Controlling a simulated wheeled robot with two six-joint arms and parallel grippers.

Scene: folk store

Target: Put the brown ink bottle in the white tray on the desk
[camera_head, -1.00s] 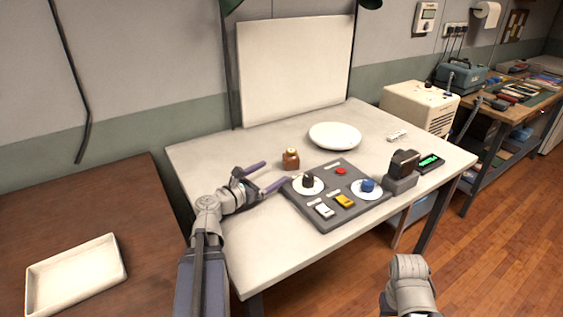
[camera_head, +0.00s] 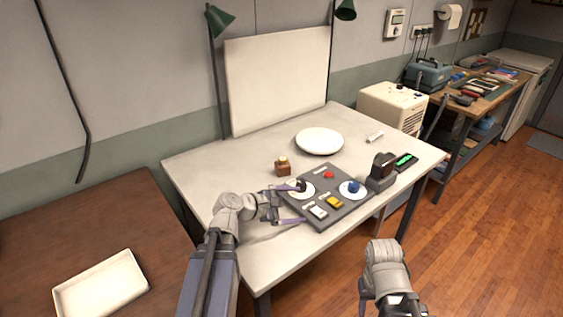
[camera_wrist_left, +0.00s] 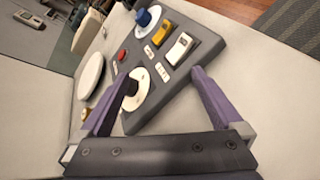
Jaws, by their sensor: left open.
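In the left wrist view a small brownish bit, likely the bottle (camera_wrist_left: 85,114), shows beside the left finger, mostly hidden. The white tray (camera_head: 132,290) lies on the dark brown desk at lower left, empty. My left gripper (camera_head: 301,203) is open and empty at the panel's left edge, nearer the front than the bottle. In the left wrist view its fingers (camera_wrist_left: 154,92) are spread with the panel between and beyond them.
The control panel (camera_head: 322,202) has a black knob, a blue knob and coloured switches. A white plate (camera_head: 319,141) lies behind it; a black device (camera_head: 382,172) stands at its right. The worktable is clear at its left. My right arm shows at lower right.

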